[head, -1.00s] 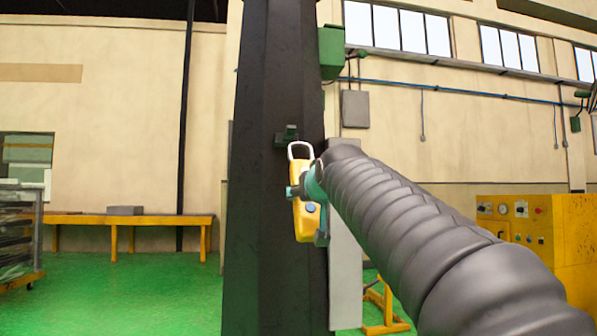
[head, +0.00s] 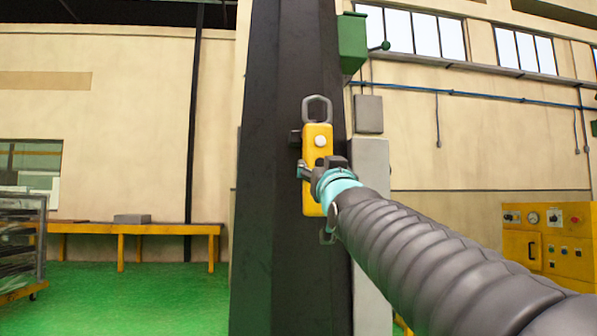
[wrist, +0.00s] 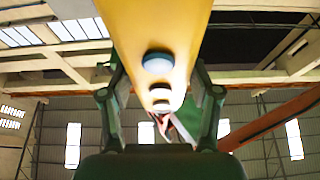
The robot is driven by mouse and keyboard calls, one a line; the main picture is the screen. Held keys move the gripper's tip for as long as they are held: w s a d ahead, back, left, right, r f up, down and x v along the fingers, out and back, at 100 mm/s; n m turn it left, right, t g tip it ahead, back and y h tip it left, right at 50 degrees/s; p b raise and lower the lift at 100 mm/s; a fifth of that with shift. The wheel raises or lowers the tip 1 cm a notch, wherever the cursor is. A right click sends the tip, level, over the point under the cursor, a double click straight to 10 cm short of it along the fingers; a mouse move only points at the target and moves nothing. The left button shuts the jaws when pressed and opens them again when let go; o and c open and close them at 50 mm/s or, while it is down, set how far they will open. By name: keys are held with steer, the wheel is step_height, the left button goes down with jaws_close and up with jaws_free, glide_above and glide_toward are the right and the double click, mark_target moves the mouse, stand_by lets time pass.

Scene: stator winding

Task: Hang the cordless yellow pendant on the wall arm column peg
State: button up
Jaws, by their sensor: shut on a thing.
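The yellow pendant (head: 316,143) is upright in front of the dark column (head: 268,215), with its grey loop (head: 317,100) on top. My gripper (head: 320,171) is shut on the pendant's body from the right, below its upper button. The column peg (head: 295,137) shows as a small dark block just left of the pendant's top. The pendant covers the rest of it. The loop stands higher in the picture than the peg. I cannot tell whether the loop is around the peg. In the wrist view the pendant (wrist: 160,35) fills the space between the fingers.
A green box (head: 352,42) with a lever is on the column's upper right. A grey box (head: 369,114) hangs on the wall behind. A yellow bench (head: 170,229) and a rack (head: 20,250) stand at left. A yellow control cabinet (head: 548,240) stands at right.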

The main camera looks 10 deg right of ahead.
steer(key=shift+w+d+p, duration=0.25)
steer(key=shift+w+p, duration=0.25)
steer(key=shift+w, duration=0.4)
steer(key=w+f+p, duration=0.2)
steer(key=w+p, duration=0.3)
steer(key=w, duration=0.7)
steer(key=shift+w+f, duration=0.15)
steer(key=shift+f, duration=0.15)
stand_by(0.9)
stand_by(0.7)
steer(key=o, duration=1.6)
steer(key=shift+o, duration=0.2)
steer(key=shift+f, duration=0.1)
